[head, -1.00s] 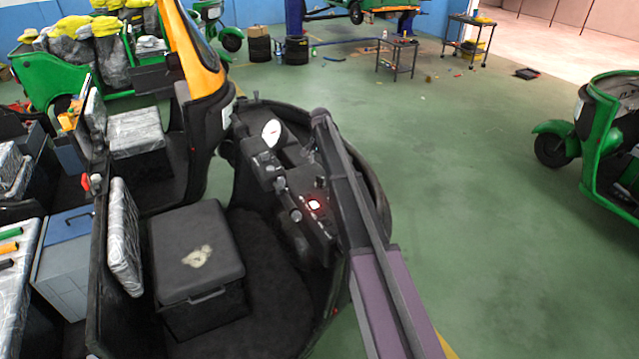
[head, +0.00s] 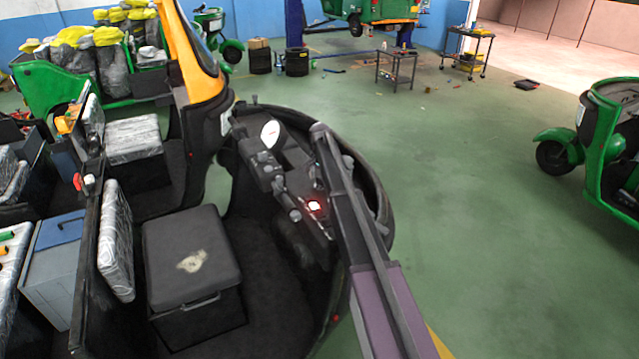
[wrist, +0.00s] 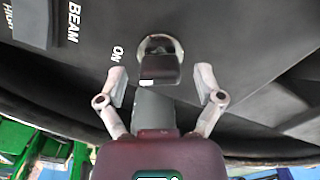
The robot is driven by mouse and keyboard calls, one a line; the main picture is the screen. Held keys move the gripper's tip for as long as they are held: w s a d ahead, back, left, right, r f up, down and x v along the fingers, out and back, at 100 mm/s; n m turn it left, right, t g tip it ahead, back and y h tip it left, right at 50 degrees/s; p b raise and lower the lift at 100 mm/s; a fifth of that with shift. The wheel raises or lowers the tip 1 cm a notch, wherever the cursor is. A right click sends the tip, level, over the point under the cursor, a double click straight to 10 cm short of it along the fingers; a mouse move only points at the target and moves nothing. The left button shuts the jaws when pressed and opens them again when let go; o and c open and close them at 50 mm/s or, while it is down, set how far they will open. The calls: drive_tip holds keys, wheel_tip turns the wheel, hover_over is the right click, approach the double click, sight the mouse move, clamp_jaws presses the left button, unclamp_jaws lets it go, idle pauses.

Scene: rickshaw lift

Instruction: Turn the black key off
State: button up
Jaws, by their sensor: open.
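The black key (wrist: 160,67) sits in a round metal-rimmed switch on the dark dashboard panel in the wrist view. White lettering "ON" (wrist: 117,53) is just left of it. My gripper (wrist: 161,82) is open, with one finger on each side below the key, and it holds nothing. The fingertips are near the panel; I cannot tell if they touch it.
A black seat box (head: 190,255) stands in the cab left of the dashboard. A "BEAM" label and switch (wrist: 32,20) are at the upper left of the wrist view. Green floor (head: 460,200) is open to the right, up to another green rickshaw (head: 600,145).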

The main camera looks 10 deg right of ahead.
drive_tip(key=shift+f, duration=0.15)
drive_tip(key=c, duration=1.1)
drive_tip(key=shift+c, duration=0.2)
drive_tip(key=shift+n, duration=0.3)
drive_tip(key=n, duration=0.5)
drive_tip(key=shift+n, duration=0.4)
drive_tip(key=n, duration=0.5)
drive_tip(key=shift+s+n, duration=0.1)
drive_tip(key=shift+n, duration=0.2)
